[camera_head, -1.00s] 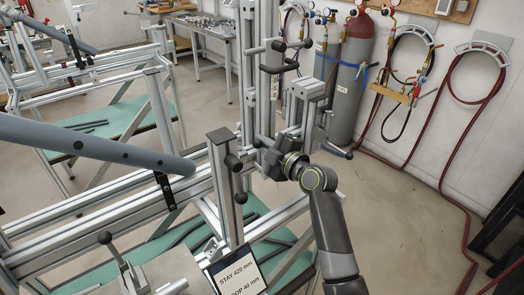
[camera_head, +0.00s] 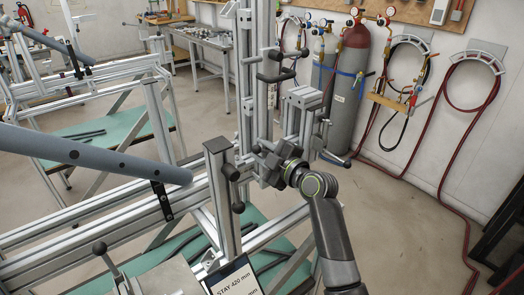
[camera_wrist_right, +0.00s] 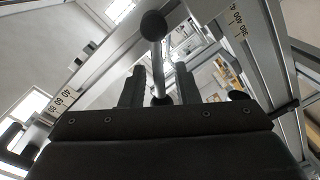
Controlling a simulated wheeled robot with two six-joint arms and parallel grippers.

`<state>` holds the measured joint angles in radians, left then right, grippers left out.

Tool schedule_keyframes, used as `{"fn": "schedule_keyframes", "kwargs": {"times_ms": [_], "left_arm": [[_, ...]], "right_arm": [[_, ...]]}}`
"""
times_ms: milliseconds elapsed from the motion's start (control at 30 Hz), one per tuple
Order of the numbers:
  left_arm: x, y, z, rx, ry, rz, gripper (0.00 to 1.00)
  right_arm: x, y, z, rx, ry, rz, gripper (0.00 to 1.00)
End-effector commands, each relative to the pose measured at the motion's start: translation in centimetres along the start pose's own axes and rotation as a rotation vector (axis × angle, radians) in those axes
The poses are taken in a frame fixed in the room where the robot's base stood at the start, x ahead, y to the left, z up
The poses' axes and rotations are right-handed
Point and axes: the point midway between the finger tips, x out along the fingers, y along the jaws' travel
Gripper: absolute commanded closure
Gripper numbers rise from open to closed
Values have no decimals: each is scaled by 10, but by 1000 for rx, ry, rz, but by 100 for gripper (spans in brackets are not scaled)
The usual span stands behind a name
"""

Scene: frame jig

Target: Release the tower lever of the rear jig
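The rear jig's tower is an upright aluminium post (camera_head: 245,90) with dark handles and knobs (camera_head: 275,77) on its right side. My right gripper (camera_head: 266,160) is at the lower part of this tower, in front of a small bracket. In the right wrist view, a lever with a round dark ball knob (camera_wrist_right: 153,25) stands between the two fingers of my right gripper (camera_wrist_right: 160,88). The fingers are apart, with gaps beside the thin rod. In the head view I cannot make out this lever behind the gripper. My left gripper is not in view.
A grey tube (camera_head: 90,152) lies along the aluminium frame at left. A short post with a dark cap (camera_head: 219,142) stands just left of my right gripper. A label card (camera_head: 232,280) is low in front. Gas cylinders (camera_head: 350,75) and hoses are by the wall.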

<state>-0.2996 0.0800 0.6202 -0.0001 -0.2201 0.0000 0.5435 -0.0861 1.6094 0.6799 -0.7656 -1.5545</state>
Motion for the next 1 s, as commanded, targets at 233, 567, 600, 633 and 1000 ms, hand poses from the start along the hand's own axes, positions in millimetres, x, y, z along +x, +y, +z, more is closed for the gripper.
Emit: {"fn": "schedule_keyframes", "kwargs": {"times_ms": [233,567,600,633,1000], "left_arm": [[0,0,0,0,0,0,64],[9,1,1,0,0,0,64],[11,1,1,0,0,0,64],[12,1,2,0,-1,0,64],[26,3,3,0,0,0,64]], "right_arm": [[-1,0,0,-1,0,1,72],[-33,-1,2,-3,-1,2,72],[-40,-1,2,-3,-1,4,72],[-45,-1,2,-4,-1,3,72],[-113,-2,2,-5,-2,2,72]]}}
